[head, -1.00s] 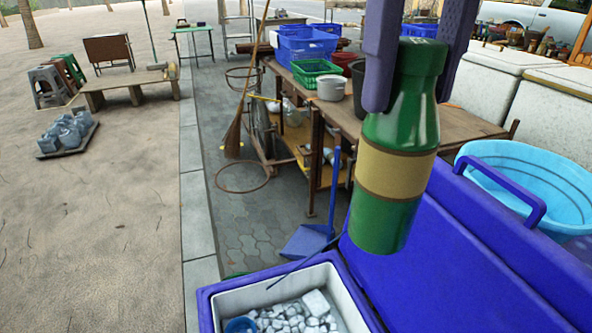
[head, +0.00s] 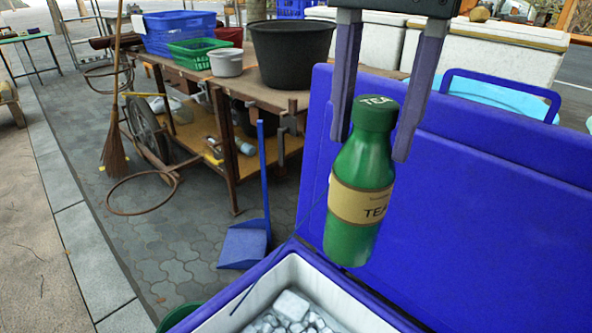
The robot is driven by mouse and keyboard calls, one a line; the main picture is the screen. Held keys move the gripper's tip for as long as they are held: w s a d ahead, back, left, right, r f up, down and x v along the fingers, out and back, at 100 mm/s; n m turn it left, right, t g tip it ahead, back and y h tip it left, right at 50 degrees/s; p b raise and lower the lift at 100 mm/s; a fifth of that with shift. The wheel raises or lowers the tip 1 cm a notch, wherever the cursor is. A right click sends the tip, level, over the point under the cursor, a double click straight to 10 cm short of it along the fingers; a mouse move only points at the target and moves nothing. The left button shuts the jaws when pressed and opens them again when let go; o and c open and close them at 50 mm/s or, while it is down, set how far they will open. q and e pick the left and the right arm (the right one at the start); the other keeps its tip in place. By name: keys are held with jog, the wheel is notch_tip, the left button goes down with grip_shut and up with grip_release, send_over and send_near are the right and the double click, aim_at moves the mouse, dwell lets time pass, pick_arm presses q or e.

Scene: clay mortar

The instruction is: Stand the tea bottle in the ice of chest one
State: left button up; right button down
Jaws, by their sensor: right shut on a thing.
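The tea bottle (head: 352,235) is green with a tan band and cap, both lettered TEA. My right gripper (head: 371,148) comes down from the top and is shut on the bottle near its cap. The bottle hangs nearly upright, slightly tilted, in front of the blue lid. A blue chest (head: 367,291) with white inner walls stands open at the bottom. Ice (head: 290,306) lies in it, partly cut off by the picture edge. The bottle's base appears above and right of the ice, clear of it. No number shows on the chest. My left gripper is out of view.
The raised blue lid (head: 480,210) fills the right side behind the bottle. A wooden cart (head: 233,190) with a black tub (head: 290,55) and baskets stands behind left. A blue dustpan (head: 243,245) stands left of the chest. Open paving lies further left.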

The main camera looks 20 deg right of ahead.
jog(key=d+f+m+b, duration=0.2)
jog(key=f+m+b, duration=0.8)
jog(key=f+b, duration=1.3)
jog(key=d+f+m+b, duration=0.1)
jog(key=f+m+b, duration=0.9)
jog(key=f+b, duration=1.4)
notch_tip(320, 180, down, 18)
jog(key=shift+w+d+r+b, duration=0.1)
jog(key=shift+w+d+b, duration=0.1)
jog(key=shift+d+b, duration=0.15)
jog(key=shift+f, duration=0.5)
grip_release()
